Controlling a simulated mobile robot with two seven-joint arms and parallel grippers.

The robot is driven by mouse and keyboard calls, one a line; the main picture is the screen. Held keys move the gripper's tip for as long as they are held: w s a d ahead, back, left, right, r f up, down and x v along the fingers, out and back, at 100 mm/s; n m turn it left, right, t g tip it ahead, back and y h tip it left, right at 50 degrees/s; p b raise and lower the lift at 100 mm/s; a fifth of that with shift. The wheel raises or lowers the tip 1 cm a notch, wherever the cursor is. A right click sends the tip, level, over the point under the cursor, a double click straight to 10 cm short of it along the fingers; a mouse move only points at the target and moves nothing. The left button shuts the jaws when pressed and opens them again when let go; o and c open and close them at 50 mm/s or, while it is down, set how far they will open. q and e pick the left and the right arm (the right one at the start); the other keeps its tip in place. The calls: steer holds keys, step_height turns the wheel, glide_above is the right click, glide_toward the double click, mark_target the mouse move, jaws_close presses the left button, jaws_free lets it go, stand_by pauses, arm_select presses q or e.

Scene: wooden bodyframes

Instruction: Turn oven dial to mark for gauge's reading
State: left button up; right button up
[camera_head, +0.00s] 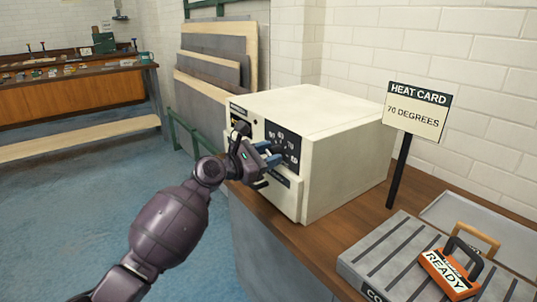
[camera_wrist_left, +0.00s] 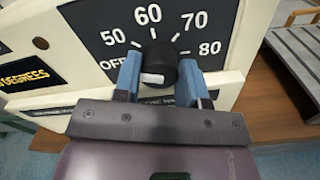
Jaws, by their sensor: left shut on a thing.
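The cream oven (camera_head: 325,125) stands on the bench with its black dial panel (camera_head: 283,145) facing left. In the left wrist view, the black dial (camera_wrist_left: 160,62) sits below an arc of marks reading OFF, 50, 60, 70 and 80. Its white pointer (camera_wrist_left: 152,78) lies on its left part, roughly toward OFF. My left gripper (camera_head: 268,154) is shut on the dial, one blue finger on each side. In the head view the gripper hides the dial. A partly cut-off display (camera_wrist_left: 25,80) shows yellow "0 DEGREES". My right gripper is not in view.
A heat card (camera_head: 415,110) reading 70 DEGREES stands on a black post right of the oven. A grey slatted case (camera_head: 385,255) and an orange READY tag (camera_head: 450,272) lie in front of it. Boards lean on the wall behind. A cluttered workbench (camera_head: 75,105) stands far left.

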arm_select(q)
steer(key=shift+f+m, duration=0.15)
steer(key=shift+m, duration=1.05)
steer(key=o, duration=0.9)
steer(key=shift+s+a+r, duration=0.2)
steer(key=shift+s+a, duration=0.15)
steer(key=shift+a, duration=0.1)
steer(key=shift+p+v, duration=1.1)
steer(key=shift+v, duration=3.75)
steer(key=shift+f, duration=0.15)
